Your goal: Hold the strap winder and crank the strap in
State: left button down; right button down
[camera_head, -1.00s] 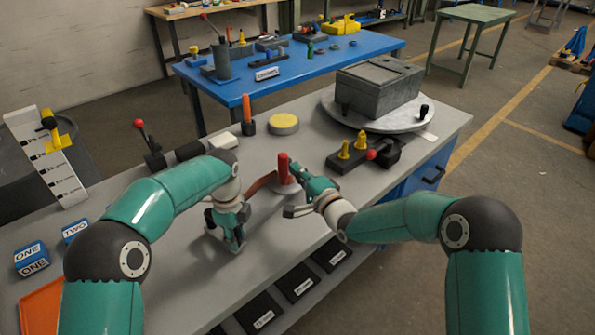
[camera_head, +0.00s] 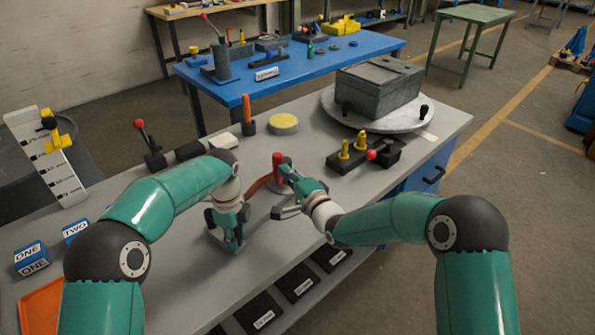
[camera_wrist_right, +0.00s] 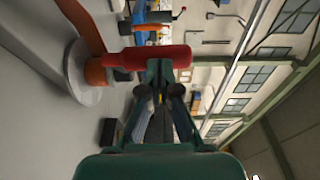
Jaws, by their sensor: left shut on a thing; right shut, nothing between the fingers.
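The strap winder shows as a red crank handle (camera_head: 277,166) standing on a round grey disc, with a brown strap (camera_head: 258,183) running left from it towards my left gripper. My left gripper (camera_head: 229,238) points down at the bench and is shut on a part of the winder, mostly hidden by the fingers. My right gripper (camera_head: 290,178) is shut and empty, its fingertips against or very close to the side of the red handle. In the right wrist view, the handle (camera_wrist_right: 150,58) lies across the fingertips, beside the grey disc (camera_wrist_right: 84,74) and the strap (camera_wrist_right: 82,22).
A grey box on a round turntable (camera_head: 338,108) stands at the back right. A black block with yellow pegs (camera_head: 350,160) is right of the winder. A yellow disc (camera_head: 284,124) and an orange-handled tool (camera_head: 247,112) stand behind.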

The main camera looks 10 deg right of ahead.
jog(key=shift+w+a, duration=0.2)
jog(key=shift+a, duration=0.7)
jog(key=shift+w+a, duration=0.15)
jog(key=shift+a, duration=0.75)
